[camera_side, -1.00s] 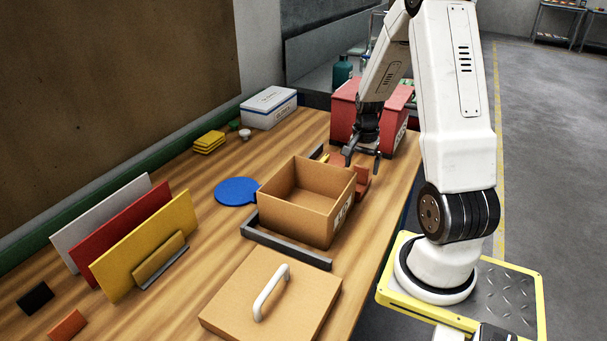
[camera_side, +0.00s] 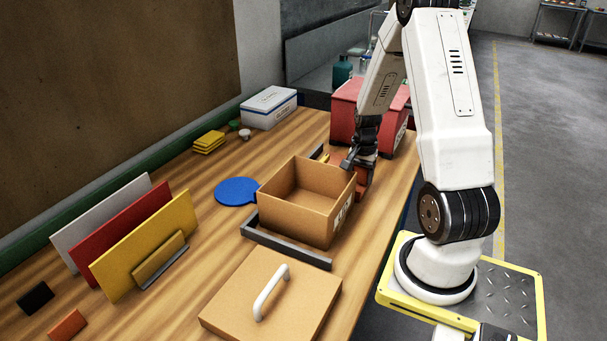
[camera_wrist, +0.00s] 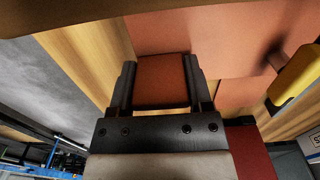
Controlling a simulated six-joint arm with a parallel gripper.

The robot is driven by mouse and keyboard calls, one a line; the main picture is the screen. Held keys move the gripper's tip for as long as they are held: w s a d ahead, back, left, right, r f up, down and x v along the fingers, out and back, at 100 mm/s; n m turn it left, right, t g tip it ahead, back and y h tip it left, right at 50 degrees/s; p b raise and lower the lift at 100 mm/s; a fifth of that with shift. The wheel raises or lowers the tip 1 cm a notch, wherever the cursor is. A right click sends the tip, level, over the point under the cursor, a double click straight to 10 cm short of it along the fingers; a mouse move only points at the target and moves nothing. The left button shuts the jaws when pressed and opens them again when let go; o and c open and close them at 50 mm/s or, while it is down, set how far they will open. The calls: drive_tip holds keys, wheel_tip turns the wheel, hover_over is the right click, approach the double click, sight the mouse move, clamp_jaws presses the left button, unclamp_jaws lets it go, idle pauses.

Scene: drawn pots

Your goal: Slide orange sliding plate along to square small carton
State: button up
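The square small carton (camera_side: 302,222) is an open, empty brown box standing on the wooden table. The orange sliding plate (camera_side: 363,183) is mostly hidden behind the carton and my gripper. In the wrist view the flat orange plate (camera_wrist: 205,35) spans the upper part, with a raised orange block (camera_wrist: 160,80) nearer. My gripper (camera_side: 358,166) is low behind the carton's right corner. In the wrist view my gripper (camera_wrist: 160,88) has one finger on each side of the block, with no clear gap; whether it is clamped cannot be told.
A dark angled rail (camera_side: 285,247) runs along the carton's front. A red box (camera_side: 345,118) stands behind my gripper. A yellow piece (camera_wrist: 297,78) lies beside the plate. A blue disc (camera_side: 236,191) lies left of the carton, and a brown lid with a white handle (camera_side: 250,300) is in front.

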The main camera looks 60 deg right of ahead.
clamp_jaws()
drive_tip(key=shift+a, duration=0.1)
drive_tip(key=shift+a, duration=2.2)
drive_tip(key=o, duration=1)
unclamp_jaws()
drive_tip(key=shift+o, duration=0.2)
drive_tip(key=shift+r, duration=0.15)
